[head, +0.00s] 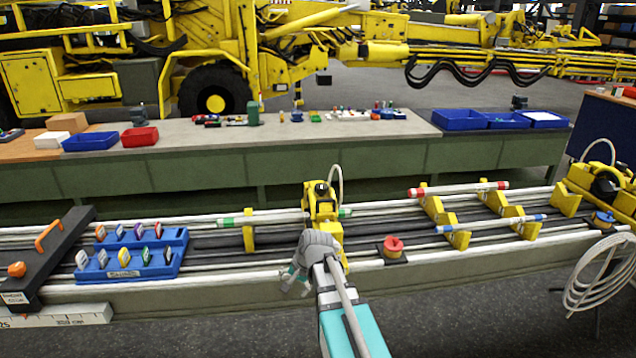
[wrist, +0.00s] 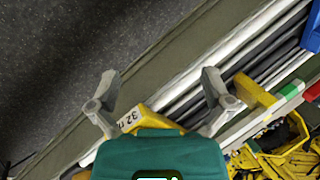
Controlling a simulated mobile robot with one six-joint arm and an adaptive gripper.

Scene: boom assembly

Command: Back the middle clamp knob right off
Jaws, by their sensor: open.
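A yellow clamp unit (head: 322,203) with a pale looped hose stands at the middle of the long bench, around the rods. My arm and wrist hide its lower front, and I cannot make out a knob on it. A red knob (head: 393,244) on a dark base sits on the bench front to its right. My gripper (head: 294,281) is by the bench's front edge, left of the clamp's lower part. In the wrist view my gripper (wrist: 160,82) is open and empty, its fingers spread above the edge. A yellow part marked "32" (wrist: 135,117) shows between them, partly hidden by my gripper body.
A blue tray (head: 130,272) of coloured tags lies left of my gripper. An orange knob (head: 17,269) is at far left and a blue knob (head: 603,219) at far right. Yellow rod supports (head: 458,236) stand to the right. The floor (wrist: 60,55) before the bench is clear.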

